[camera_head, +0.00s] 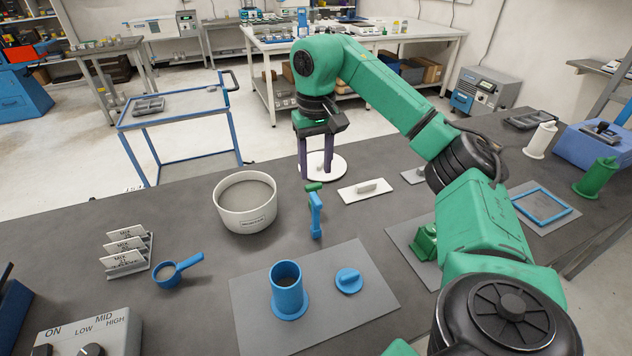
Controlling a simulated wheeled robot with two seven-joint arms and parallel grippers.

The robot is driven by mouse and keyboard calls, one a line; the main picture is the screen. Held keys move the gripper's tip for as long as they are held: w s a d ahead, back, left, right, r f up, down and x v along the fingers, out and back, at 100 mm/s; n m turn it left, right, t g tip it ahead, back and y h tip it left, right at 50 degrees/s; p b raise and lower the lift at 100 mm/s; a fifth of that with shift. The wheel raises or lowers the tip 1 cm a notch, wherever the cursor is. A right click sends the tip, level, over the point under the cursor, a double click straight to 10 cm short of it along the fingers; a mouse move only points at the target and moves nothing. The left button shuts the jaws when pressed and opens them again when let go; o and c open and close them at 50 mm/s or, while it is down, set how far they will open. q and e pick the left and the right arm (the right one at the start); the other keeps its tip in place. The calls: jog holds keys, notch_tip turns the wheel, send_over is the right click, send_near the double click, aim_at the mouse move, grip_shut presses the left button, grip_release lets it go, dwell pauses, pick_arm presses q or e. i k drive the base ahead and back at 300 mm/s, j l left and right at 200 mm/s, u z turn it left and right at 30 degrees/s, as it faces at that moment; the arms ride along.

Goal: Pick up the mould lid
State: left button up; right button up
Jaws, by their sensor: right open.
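The mould lid looks to be the small round blue disc (348,285) with a raised grip on top. It lies on the grey mat (255,325), just right of the upright blue cylinder mould (288,295) with its wide base and open top. My right gripper (316,177) is open, with its two dark fingers pointing down. It is well behind the lid, over or in front of a white round plate (338,162), and nothing shows between the fingers. I cannot tell its height above the plate. My left gripper is not in view.
Between gripper and lid stands a blue tool with a green head (316,215). A white bucket (246,207) of grey mix is left of it, and a white float (366,190) right. A blue scoop (176,269) and label cards (125,250) are at left.

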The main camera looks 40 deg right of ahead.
aim_at(349, 279)
jog(key=k, duration=2)
